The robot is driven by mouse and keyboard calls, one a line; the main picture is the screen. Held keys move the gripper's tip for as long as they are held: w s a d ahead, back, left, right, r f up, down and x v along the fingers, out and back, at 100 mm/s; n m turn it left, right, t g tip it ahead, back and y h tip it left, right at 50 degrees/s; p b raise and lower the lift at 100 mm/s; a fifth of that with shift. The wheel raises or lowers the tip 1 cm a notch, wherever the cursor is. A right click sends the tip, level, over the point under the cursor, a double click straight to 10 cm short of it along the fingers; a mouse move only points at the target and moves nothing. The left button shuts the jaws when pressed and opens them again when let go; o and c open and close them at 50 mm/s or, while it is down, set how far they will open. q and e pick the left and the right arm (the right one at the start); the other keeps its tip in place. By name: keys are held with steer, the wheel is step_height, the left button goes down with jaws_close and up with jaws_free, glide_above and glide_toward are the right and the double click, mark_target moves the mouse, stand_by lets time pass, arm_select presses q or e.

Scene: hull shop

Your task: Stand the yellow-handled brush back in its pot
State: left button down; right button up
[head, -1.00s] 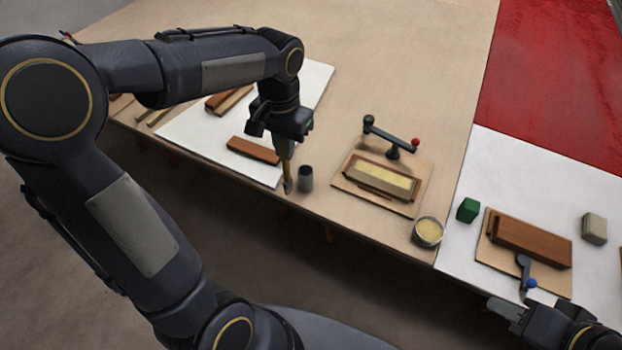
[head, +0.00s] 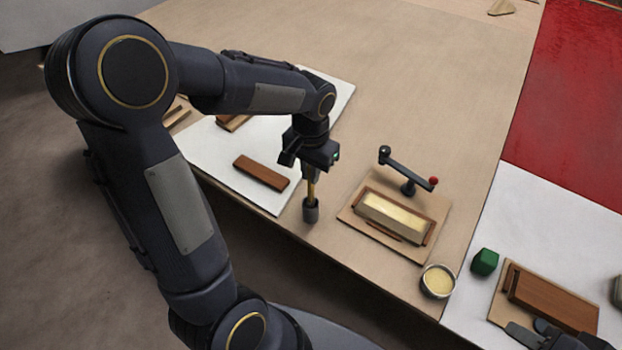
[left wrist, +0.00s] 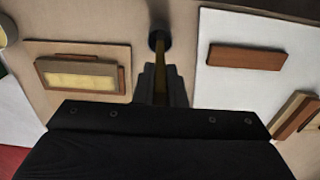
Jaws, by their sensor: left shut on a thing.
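My left gripper (head: 309,172) is shut on the brush (head: 311,190) and holds it upright, handle between the fingers. The yellow handle also shows in the left wrist view (left wrist: 160,72). The small dark grey pot (head: 311,211) stands near the table's front edge, directly below the gripper; it also shows in the left wrist view (left wrist: 158,37). The brush's lower end meets the pot's mouth and its bristles are hidden, seemingly inside; I cannot tell how deep. My right gripper (head: 528,333) is partly cut off at the bottom right, and its opening is unclear.
A wooden board (head: 352,217) with a cream-topped block and a crank arm with a red knob (head: 408,172) stand right of the pot. A round tin (head: 437,281) is near the front edge. A brown block (head: 261,173) lies on the white sheet at left. A green block (head: 484,262) is at right.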

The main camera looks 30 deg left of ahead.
mark_target(311, 201)
arm_select(q)
steer(key=shift+f, duration=1.45)
steer(key=shift+f, duration=0.15)
steer(key=c, duration=1.5)
jaws_free()
